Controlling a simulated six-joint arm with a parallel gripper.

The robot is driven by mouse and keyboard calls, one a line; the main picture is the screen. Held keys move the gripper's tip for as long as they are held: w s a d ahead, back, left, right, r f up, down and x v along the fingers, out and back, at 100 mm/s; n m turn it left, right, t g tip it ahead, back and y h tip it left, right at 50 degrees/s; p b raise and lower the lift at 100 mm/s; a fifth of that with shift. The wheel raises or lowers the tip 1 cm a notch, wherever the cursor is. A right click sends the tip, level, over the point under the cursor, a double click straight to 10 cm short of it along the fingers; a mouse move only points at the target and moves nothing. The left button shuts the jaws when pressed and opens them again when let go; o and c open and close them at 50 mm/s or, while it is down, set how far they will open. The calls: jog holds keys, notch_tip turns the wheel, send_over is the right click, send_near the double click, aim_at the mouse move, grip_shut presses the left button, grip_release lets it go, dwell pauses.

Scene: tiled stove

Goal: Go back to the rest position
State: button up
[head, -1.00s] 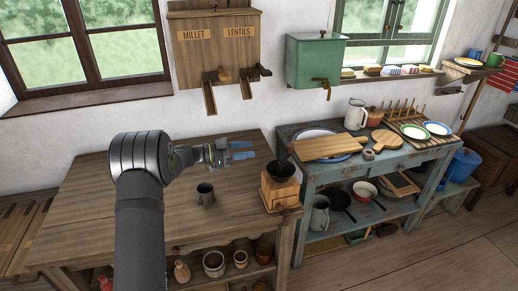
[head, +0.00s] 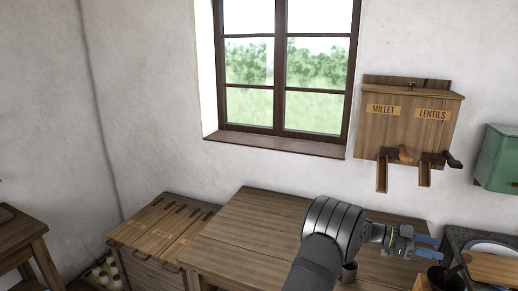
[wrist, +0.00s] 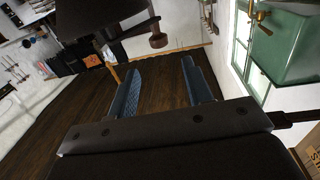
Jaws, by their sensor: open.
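My gripper (head: 428,246) is at the right of the head view, held out level above the right end of the wooden table (head: 250,235). Its two blue fingers are apart with nothing between them. They also show apart and empty in the wrist view (wrist: 165,85). A dark mug (head: 349,272) stands on the table, partly hidden behind my arm. A grinder with a dark hopper (head: 447,279) stands just below and right of the fingers, cut off by the frame's lower edge.
A wooden dispenser marked millet and lentils (head: 410,120) hangs on the wall above my gripper. A green dispenser (head: 500,160) hangs at the right edge. A lidded wooden chest (head: 160,235) stands left of the table. The table's left part is clear.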

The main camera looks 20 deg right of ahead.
aim_at(466, 255)
jog(key=x, duration=1)
jog(key=shift+w, duration=0.1)
jog(key=shift+w+a, duration=0.1)
jog(key=v, duration=1.7)
jog(key=x, duration=1.7)
jog(key=shift+s+f, duration=0.1)
jog(key=shift+s, duration=0.25)
jog(key=shift+w+n+t+h, duration=0.4)
jog(key=shift+w+h, duration=0.05)
jog(key=shift+h, duration=0.05)
jog(key=shift+w+n+t+h, duration=0.25)
jog(key=shift+n+t+h, duration=0.25)
jog(key=shift+t, duration=0.1)
jog(key=shift+w+n+t+h, duration=0.3)
jog(key=shift+n+t+h, duration=0.2)
jog(key=shift+t, duration=0.1)
